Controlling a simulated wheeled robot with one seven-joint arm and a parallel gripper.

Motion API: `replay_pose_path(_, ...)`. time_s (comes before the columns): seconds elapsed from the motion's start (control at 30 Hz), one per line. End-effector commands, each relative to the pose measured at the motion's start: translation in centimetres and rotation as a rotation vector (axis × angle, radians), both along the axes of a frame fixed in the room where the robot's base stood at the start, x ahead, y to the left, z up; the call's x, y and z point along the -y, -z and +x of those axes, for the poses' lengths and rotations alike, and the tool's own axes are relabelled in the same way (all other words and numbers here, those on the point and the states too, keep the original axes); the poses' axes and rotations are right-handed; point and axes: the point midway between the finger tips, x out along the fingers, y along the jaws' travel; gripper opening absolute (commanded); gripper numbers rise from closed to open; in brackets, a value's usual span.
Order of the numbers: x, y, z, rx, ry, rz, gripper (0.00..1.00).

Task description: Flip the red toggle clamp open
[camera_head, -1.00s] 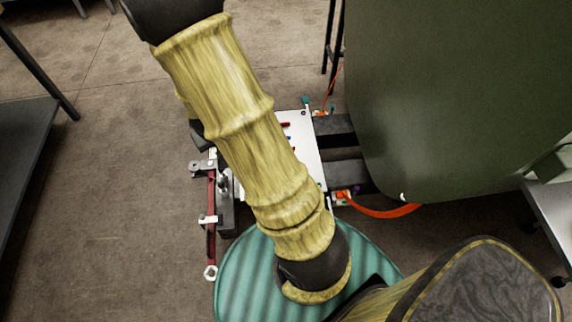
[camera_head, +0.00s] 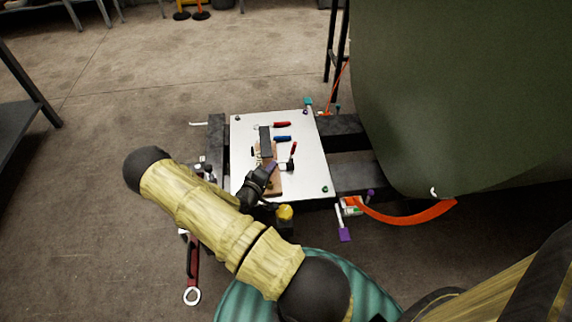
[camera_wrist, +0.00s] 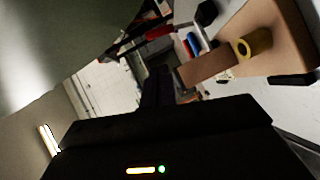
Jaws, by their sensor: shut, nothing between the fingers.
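The red toggle clamp (camera_head: 293,149) stands on the white board (camera_head: 240,183), its red handle rising steeply from a dark base. In the wrist view, a red handle (camera_wrist: 160,32) at the upper middle looks like the same clamp. My gripper (camera_head: 270,168) is over the board, just left of the clamp, apparently a small gap away. Its dark fingers also show in the wrist view (camera_wrist: 157,88), together and empty. The clamp's base is too small and dark to read clearly.
A brown block (camera_wrist: 283,32) with a yellow roll (camera_wrist: 254,43) is close to the fingers. Red-handled (camera_head: 282,124) and blue-handled (camera_head: 282,138) tools lie on the board. A large green curved panel (camera_head: 440,90) stands at right. An orange hose (camera_head: 410,215) hangs below it.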

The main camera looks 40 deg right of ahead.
Motion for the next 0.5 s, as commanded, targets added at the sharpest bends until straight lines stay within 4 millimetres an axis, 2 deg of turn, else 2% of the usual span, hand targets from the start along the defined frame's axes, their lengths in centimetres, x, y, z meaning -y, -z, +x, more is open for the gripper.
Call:
replay_pose_path(0.03, 0.32, 1.49, -0.18, -0.008, -0.007, -0.046, 0.00)
replay_pose_path(0.07, 0.46, 1.64, -0.27, -0.011, -0.010, -0.068, 0.00)
replay_pose_path(0.5, 0.80, 1.43, -0.38, -0.016, -0.013, -0.110, 0.00)
